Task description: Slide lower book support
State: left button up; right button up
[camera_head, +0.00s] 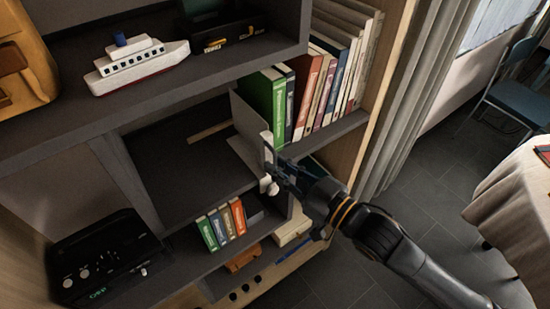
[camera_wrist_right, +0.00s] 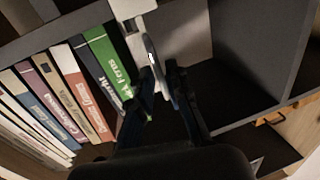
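A grey book support (camera_head: 246,122) stands upright on the middle shelf, against the left side of a row of books led by a green book (camera_head: 262,98). Its white front part (camera_head: 267,140) is at the shelf's front edge. My right gripper (camera_head: 277,172) is at this front part. In the right wrist view, the right gripper's fingers (camera_wrist_right: 163,90) lie on either side of the support's white edge (camera_wrist_right: 152,50), with the green book (camera_wrist_right: 108,52) close to the left finger. Whether they clamp it is unclear. My left gripper is out of view.
The shelf left of the support is mostly clear, with a thin light strip (camera_head: 208,132). Several small books (camera_head: 222,222) stand on the shelf below, near a black device (camera_head: 100,255). A toy ship (camera_head: 136,63) is above. A curtain (camera_head: 420,90) hangs right.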

jog(key=shift+x, duration=0.8)
jog(key=shift+c, duration=0.4)
grip_shut()
jog(key=shift+a, duration=0.15)
jog(key=s+a+p, duration=0.1)
jog(key=s+a, duration=0.1)
jog(key=a, duration=0.1)
jog(key=s+a+p, duration=0.1)
jog(key=s+a, duration=0.2)
jog(key=a, duration=0.1)
jog(key=s+a+p, duration=0.1)
jog(key=s+a, duration=0.2)
jog(key=a, duration=0.1)
jog(key=shift+s+a+f, duration=0.15)
